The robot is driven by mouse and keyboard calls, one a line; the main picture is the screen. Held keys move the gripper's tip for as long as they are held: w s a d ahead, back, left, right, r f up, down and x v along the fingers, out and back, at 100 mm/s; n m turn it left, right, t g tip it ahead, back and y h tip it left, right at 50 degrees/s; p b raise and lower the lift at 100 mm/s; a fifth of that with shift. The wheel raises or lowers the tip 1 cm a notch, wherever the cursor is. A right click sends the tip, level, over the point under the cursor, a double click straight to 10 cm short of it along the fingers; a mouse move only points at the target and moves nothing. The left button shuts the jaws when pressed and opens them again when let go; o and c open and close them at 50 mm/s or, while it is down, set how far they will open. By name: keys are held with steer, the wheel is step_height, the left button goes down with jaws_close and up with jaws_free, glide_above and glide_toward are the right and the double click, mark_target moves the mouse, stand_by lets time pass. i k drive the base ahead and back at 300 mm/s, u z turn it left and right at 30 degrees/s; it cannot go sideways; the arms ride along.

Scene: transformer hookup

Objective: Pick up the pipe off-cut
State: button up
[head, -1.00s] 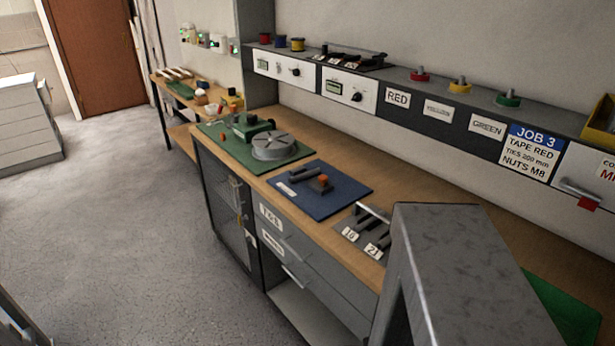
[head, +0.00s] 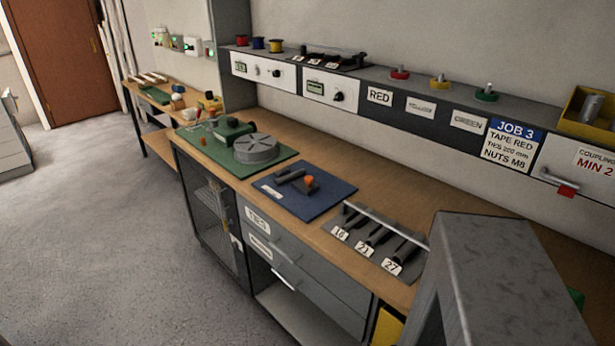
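A long, thin, light-grey rod (head: 385,224) lies along the back of the grey spanner rack (head: 341,249) on the bench. It looks like a piece of pipe, but I cannot tell whether it is the pipe off-cut or part of the rack. Its right end is close to a large grey shape. A short dark cylinder (head: 290,175) lies on the blue mat (head: 318,207), beside a dark block with an orange top (head: 309,183). My gripper is not in view.
The large mottled grey shape (head: 500,260) at the lower right hides part of the bench. A green mat with a round grey turntable (head: 256,149) is farther left. A shelf with labels and a job card (head: 512,143) runs behind. Floor (head: 110,240) at left is clear.

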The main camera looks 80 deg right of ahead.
mark_target(279, 181)
steer(key=z, duration=1.1)
steer(key=i, duration=0.8)
steer(key=u, duration=0.4)
